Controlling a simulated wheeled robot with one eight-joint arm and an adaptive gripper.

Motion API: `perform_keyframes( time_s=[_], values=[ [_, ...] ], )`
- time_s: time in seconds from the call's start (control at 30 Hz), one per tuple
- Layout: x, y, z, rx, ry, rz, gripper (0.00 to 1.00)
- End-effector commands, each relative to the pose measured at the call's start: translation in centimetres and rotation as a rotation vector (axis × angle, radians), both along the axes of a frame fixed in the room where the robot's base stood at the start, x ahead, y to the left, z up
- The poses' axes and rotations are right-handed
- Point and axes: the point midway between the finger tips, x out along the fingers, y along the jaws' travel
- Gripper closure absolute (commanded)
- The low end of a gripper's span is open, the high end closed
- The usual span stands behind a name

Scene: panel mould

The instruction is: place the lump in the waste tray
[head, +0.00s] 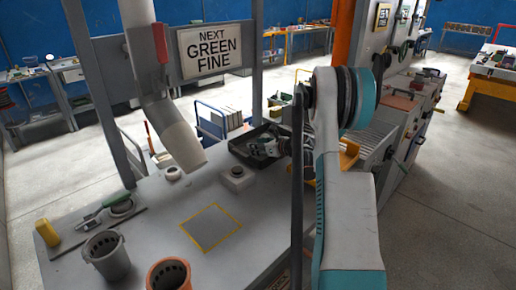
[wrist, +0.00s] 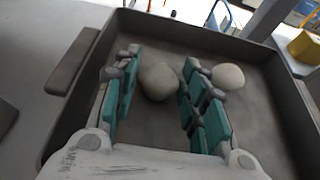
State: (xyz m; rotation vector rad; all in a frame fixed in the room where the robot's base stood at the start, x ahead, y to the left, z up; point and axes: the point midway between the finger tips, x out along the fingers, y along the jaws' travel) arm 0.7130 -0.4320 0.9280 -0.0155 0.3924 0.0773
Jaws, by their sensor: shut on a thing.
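The waste tray (head: 236,152) is a dark, shallow, walled tray at the far edge of the grey table; its rim (wrist: 190,28) fills much of the wrist view. My gripper (head: 262,149) reaches into or just over the tray, with its teal fingers (wrist: 155,85) pointing away. It is shut on a pale grey, rounded lump (wrist: 158,80). I cannot tell whether this lump touches the tray floor. A second pale lump (wrist: 228,76) lies in the tray, just right of the right finger. In the head view the gripper hides the lumps.
A yellow-outlined square (head: 212,227) is empty. A grey pot (head: 107,257), an orange pot (head: 169,274) and a yellow block (head: 47,232) are nearer. A pale chute (head: 175,135) hangs over the table.

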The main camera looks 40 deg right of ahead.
Motion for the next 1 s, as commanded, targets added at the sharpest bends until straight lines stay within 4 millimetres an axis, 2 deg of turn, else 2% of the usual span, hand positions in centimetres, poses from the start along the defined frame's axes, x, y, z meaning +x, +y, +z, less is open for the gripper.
perform_keyframes(
  time_s=[0.17, 0.2, 0.3, 0.7, 0.87, 1.0],
  values=[
    [0.0, 0.0, -0.2, 0.0, 0.0, 0.0, 0.87],
    [0.0, 0.0, -0.3, 0.0, 0.0, 0.0, 0.58],
    [0.0, 0.0, -0.2, 0.0, 0.0, 0.0, 0.4],
    [0.0, 0.0, 0.2, 0.0, 0.0, 0.0, 0.4],
    [-2.1, -0.3, 1.1, 0.0, 0.0, -0.003, 0.4],
    [-4.8, -0.5, 2.3, 0.0, -0.001, -0.004, 0.4]
  ],
)
